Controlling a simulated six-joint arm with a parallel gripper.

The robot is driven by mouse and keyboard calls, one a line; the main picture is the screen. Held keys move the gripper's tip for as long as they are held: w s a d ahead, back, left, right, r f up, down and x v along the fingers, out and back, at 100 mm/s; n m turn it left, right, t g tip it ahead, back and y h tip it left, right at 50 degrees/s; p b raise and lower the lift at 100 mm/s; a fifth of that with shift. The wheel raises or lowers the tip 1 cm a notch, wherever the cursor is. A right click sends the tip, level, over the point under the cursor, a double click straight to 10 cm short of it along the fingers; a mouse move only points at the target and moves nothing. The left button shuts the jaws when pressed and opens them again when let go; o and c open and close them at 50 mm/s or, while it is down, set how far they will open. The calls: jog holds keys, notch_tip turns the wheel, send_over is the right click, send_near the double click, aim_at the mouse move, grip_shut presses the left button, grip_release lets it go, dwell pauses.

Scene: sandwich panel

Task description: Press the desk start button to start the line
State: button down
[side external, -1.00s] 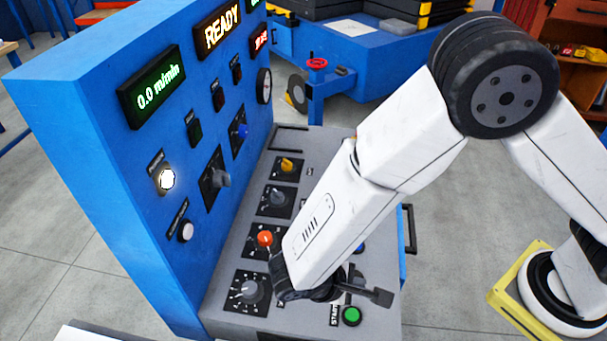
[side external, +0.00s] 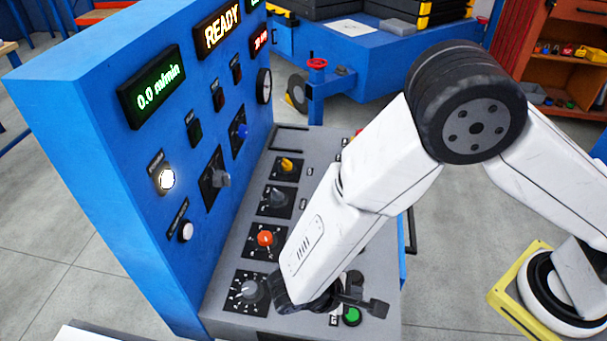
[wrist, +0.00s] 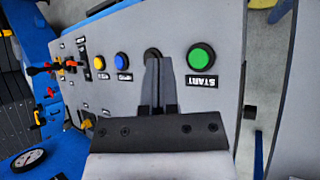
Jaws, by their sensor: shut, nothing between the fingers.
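The green start button (side external: 351,317) sits near the front right corner of the grey desk in the side external view, partly covered by my gripper (side external: 376,307). In the wrist view the round green button (wrist: 201,57) shows whole, with the START label (wrist: 203,82) beside it. My shut, empty gripper (wrist: 158,62) is to the left of the green button in that view, apart from it in the picture. Its tips overlap a dark round button (wrist: 152,52). How high the tips are above the desk is hard to tell.
The blue upright panel (side external: 110,150) stands left of the desk with a READY display (side external: 221,28) and a 0.0 m/min display (side external: 157,88). An orange knob (side external: 265,238) and other knobs stand on the desk. Blue (wrist: 121,60) and yellow (wrist: 99,62) buttons share the green button's row.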

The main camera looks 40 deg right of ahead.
aim_at(357, 311)
jog(key=shift+f, duration=3.2)
jog(key=shift+f, duration=0.8)
dwell(0.8)
jog(key=shift+r, duration=0.8)
jog(key=shift+r, duration=0.15)
jog(key=shift+r, duration=2.4)
